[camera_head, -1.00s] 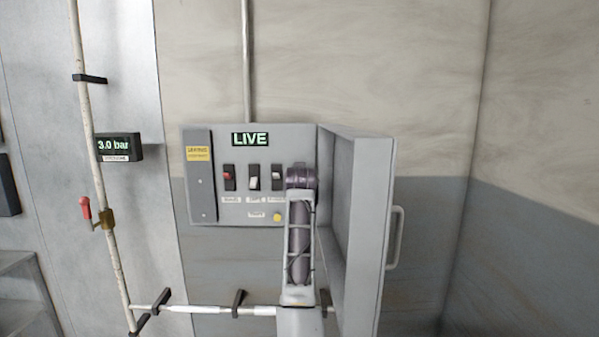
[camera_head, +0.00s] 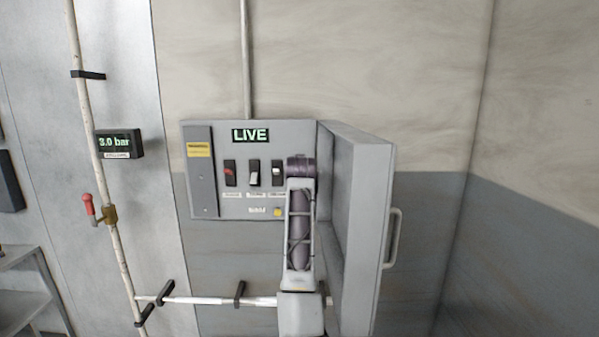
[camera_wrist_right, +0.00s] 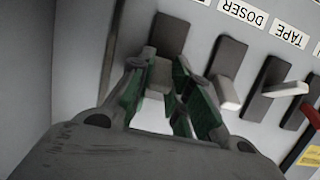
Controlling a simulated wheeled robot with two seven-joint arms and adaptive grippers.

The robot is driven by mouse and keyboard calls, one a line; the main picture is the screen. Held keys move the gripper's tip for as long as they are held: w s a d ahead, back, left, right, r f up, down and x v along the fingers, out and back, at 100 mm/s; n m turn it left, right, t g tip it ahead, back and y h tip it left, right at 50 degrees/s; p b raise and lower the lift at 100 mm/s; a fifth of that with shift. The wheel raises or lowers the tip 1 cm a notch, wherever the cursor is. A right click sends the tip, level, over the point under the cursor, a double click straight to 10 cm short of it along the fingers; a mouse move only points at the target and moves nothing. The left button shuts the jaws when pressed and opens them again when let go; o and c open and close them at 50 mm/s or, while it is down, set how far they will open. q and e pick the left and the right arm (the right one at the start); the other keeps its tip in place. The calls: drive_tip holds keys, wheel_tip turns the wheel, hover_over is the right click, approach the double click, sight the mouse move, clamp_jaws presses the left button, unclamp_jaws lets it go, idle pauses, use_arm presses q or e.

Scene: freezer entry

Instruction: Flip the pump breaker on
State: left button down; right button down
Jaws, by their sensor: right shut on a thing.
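The breaker panel (camera_head: 222,137) is a grey open box on the wall with a lit LIVE display (camera_head: 250,135). In the head view it shows a red switch (camera_head: 230,172) and two pale-levered switches beside it. In the wrist view, switches labelled DOSER (camera_wrist_right: 228,93) and TAPE (camera_wrist_right: 285,89) lie right of my right gripper (camera_wrist_right: 160,74). My right gripper is shut on the lever (camera_wrist_right: 161,76) of the end breaker, whose label is not readable. In the head view my arm hides that breaker and the gripper. My left gripper is not seen.
The panel's open door (camera_head: 368,230) with its handle (camera_head: 393,238) stands close to the right of my arm. At the left are a pipe with a red-handled valve (camera_head: 89,204) and a 3.0 bar display (camera_head: 117,143). A horizontal pipe (camera_head: 205,300) runs below the panel.

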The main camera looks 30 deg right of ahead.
drive_tip(key=c, duration=1.3)
unclamp_jaws()
drive_tip(key=shift+v, duration=6)
